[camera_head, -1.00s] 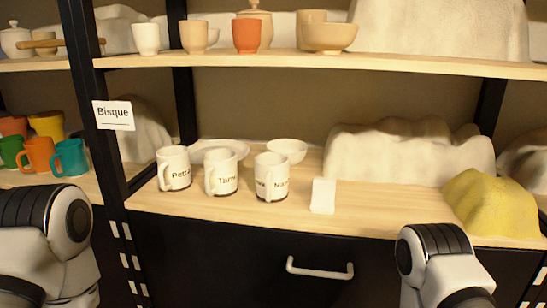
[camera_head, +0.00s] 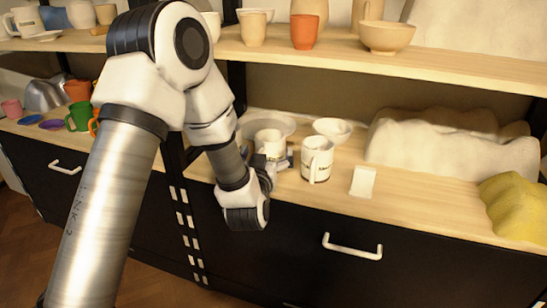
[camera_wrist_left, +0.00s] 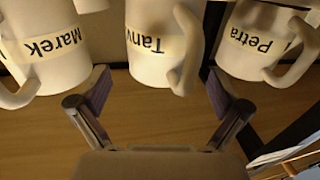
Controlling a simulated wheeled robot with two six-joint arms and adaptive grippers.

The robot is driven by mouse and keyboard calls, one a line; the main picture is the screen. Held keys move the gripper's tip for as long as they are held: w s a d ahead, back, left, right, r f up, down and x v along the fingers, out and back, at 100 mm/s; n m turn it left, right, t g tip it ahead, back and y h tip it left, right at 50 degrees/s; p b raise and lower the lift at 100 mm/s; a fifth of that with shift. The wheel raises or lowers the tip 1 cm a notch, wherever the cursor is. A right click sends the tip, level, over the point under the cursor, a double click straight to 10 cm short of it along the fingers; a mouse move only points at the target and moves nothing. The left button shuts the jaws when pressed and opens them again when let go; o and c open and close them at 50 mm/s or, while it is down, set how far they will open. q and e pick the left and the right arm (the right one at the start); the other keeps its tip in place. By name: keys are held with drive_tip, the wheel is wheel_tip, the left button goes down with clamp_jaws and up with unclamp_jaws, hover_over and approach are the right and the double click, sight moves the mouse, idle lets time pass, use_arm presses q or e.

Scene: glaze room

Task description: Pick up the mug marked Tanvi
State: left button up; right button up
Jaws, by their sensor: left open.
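The white mug marked Tanvi (camera_wrist_left: 152,55) stands in the middle of the left wrist view, its label upside down and partly cut to "Tanv". In the head view the middle white mug (camera_head: 269,139) is partly hidden by my left gripper (camera_head: 273,167). In the wrist view my left gripper (camera_wrist_left: 160,82) is open, with one finger at each side of the Tanvi mug's near end. I cannot tell whether they touch it. The mug's handle is on its right there. My right gripper is not in view.
In the wrist view, the Marek mug (camera_wrist_left: 58,45) is close on the left and the Petra mug (camera_wrist_left: 250,45) close on the right. The head view shows a bowl (camera_head: 333,127) behind, a blank white card (camera_head: 363,182) on the right, and an upper shelf (camera_head: 400,68) above.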

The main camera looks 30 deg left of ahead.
use_arm(q)
drive_tip(key=x, duration=0.2)
drive_tip(key=shift+w+a+f, duration=0.1)
drive_tip(key=shift+w+a, duration=0.1)
drive_tip(key=shift+w, duration=0.1)
drive_tip(key=c, duration=1.7)
